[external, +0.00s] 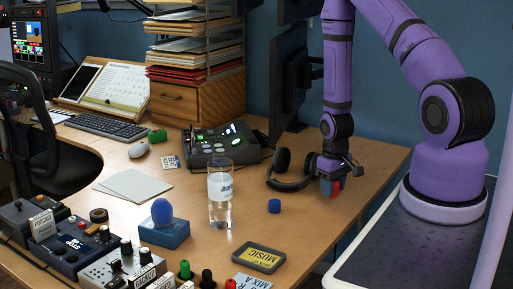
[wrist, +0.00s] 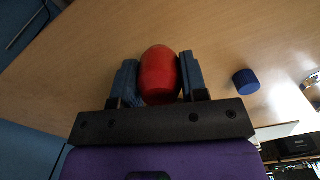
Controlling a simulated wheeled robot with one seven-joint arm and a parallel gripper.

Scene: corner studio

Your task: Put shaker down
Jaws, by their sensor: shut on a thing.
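The shaker (wrist: 159,74) is a red, egg-shaped thing held between the two fingers of my gripper (wrist: 162,82) in the wrist view. In the external view my gripper (external: 329,182) points down at the right part of the desk, and a little of the red shaker (external: 335,188) shows between its fingers. The shaker is low over the wooden desk (external: 335,225). I cannot tell whether it touches the surface.
Black headphones (external: 288,178) lie just left of my gripper. A blue cap (external: 274,206) is on the desk nearby, also in the wrist view (wrist: 246,82). Bare desk lies around my gripper's front.

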